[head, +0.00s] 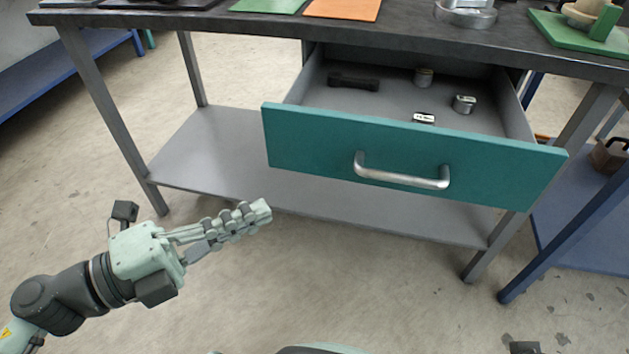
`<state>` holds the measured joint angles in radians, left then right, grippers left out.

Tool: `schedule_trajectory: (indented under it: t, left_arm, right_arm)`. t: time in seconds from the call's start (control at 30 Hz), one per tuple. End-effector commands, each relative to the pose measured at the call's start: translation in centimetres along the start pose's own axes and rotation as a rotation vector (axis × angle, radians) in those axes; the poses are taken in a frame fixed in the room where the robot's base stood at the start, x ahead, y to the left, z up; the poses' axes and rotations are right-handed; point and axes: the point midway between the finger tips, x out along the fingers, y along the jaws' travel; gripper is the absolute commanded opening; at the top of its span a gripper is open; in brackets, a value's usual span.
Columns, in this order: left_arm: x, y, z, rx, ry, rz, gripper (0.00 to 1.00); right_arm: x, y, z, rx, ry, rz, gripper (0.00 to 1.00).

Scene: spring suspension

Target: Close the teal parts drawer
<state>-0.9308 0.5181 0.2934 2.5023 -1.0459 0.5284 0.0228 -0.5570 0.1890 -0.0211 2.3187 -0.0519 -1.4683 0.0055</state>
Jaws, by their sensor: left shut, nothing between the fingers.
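The teal parts drawer (315,144) is pulled out from under the workbench top, in the middle right of the head view. Its teal front carries a silver bar handle (402,174). Inside its grey tray lie a dark bar-shaped part (354,82), two small cylindrical parts (424,77) (464,104) and a small white-topped piece (424,118). My left gripper (262,210) is shut and empty, in front of the bench, left of and lower in the picture than the drawer front, apart from it.
The dark workbench top (200,20) holds a green mat (268,5), an orange mat (342,8) and a green fixture at the right. A grey lower shelf (220,150) spans the bench legs. A blue rack (570,225) stands at the right. Floor in front is clear.

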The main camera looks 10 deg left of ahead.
Motion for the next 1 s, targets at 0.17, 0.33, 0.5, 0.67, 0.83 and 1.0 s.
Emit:
schedule_trajectory:
  t: [0.17, 0.33, 0.5, 0.67, 0.83, 1.0]
  left_arm:
    - [1.7, -0.2, -0.4, 0.010, 0.016, 0.000, 0.00]
    - [4.1, 0.0, -0.3, 0.012, 0.017, 0.001, 0.00]
    - [6.2, -0.6, -0.2, 0.007, 0.009, -0.002, 0.00]
    - [8.1, -0.7, -0.2, 0.006, 0.006, -0.003, 0.00]
    - [9.9, -0.7, -0.2, 0.005, 0.006, -0.003, 0.00]
    - [11.7, -0.3, 1.5, 0.007, 0.007, -0.002, 0.00]
  right_arm:
    - [-0.1, 0.0, 0.0, 0.000, -0.001, 0.000, 0.40]
    - [-0.7, 0.1, 0.0, 0.001, 0.004, 0.005, 0.40]
    - [0.1, 0.0, 0.0, 0.000, -0.006, -0.002, 0.40]
    - [2.9, -0.6, 0.1, -0.001, -0.017, -0.020, 0.40]
    - [6.2, -1.4, 0.9, 0.000, -0.031, -0.040, 0.40]
    - [7.6, -1.7, 1.2, 0.001, -0.031, -0.048, 0.40]
